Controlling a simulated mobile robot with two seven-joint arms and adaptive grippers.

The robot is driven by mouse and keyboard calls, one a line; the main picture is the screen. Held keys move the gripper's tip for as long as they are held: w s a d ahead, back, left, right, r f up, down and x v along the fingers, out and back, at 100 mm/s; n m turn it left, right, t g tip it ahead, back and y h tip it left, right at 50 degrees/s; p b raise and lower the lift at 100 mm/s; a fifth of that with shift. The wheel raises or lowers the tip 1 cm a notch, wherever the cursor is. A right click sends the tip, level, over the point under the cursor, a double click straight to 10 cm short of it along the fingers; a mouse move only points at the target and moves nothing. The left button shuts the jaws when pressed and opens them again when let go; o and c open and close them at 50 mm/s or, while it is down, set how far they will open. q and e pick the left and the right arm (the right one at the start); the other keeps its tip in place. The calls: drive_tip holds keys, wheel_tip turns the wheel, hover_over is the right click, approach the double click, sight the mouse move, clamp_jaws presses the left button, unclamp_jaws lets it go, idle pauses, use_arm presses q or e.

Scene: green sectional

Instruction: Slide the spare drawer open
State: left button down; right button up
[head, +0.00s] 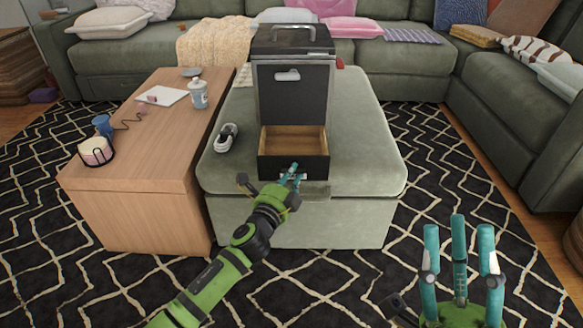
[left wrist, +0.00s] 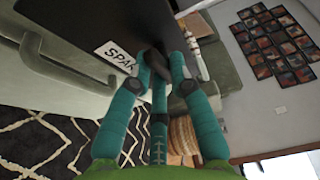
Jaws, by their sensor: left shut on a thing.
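A dark cabinet (head: 292,95) stands on the green ottoman. Its low drawer (head: 293,166) is pulled out toward me, with its empty wooden inside showing. In the left wrist view a white label (left wrist: 116,57) reading "SPAR" is partly hidden by my fingers. My left gripper (head: 293,174) is at the drawer's front; in the left wrist view its fingers (left wrist: 165,70) are shut at the dark front, by the label.
The ottoman (head: 360,125) has bare room right of the cabinet. A black-and-white object (head: 226,137) lies on its left side. A wooden table (head: 137,155) at left holds a candle (head: 96,151), mug (head: 103,125) and bottle (head: 198,94). A green sectional (head: 400,65) stands behind.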

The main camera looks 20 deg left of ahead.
use_arm(q)
drive_tip(key=shift+s, duration=0.25)
drive_tip(key=c, duration=1.4)
unclamp_jaws()
drive_tip(key=s+a, duration=0.1)
drive_tip(key=s, duration=1.1)
